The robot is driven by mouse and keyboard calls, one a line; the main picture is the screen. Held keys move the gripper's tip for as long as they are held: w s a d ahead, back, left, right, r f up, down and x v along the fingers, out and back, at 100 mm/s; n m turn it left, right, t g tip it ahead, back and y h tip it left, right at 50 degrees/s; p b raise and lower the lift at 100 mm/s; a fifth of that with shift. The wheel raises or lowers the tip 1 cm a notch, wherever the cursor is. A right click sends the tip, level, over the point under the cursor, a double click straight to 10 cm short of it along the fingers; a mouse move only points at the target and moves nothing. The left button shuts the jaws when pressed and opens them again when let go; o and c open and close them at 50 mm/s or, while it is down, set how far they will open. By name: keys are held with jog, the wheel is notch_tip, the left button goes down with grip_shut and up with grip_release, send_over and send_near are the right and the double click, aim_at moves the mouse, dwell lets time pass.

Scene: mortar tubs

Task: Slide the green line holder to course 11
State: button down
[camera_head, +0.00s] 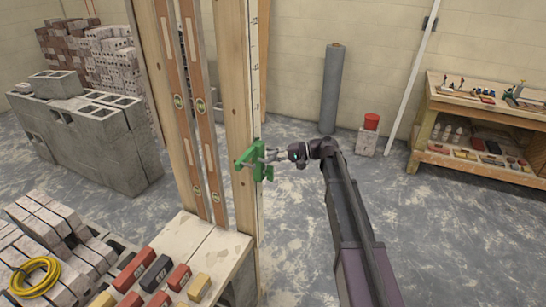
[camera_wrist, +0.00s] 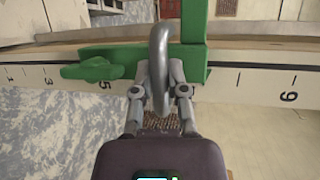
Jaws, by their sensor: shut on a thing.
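The green line holder (camera_head: 256,164) sits on the wooden post with a white numbered scale strip (camera_head: 253,70) in the head view. In the wrist view the holder (camera_wrist: 195,55) lies across the strip (camera_wrist: 262,85). The marks 1, 3 and 5 show to its left and 9 to its right, and its body covers the stretch between 5 and 9. A grey curved bar (camera_wrist: 159,50) stands out in front of the holder. My gripper (camera_head: 271,157) is at the holder's right side, its fingers (camera_wrist: 160,80) closed around the grey bar.
Two levels (camera_head: 201,100) stand left of the post. A board with several bricks (camera_head: 180,277) lies below it. Concrete blocks (camera_head: 95,125) stand at left, a grey roll (camera_head: 331,90) at the wall, a wooden bench (camera_head: 480,125) at right.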

notch_tip(320, 180, up, 25)
jog(key=p, duration=2.3)
jog(key=shift+f+p, duration=0.15)
jog(key=shift+p, duration=0.2)
jog(key=c, duration=0.6)
grip_release()
jog(key=shift+c, duration=0.2)
jog(key=shift+s+f, duration=0.1)
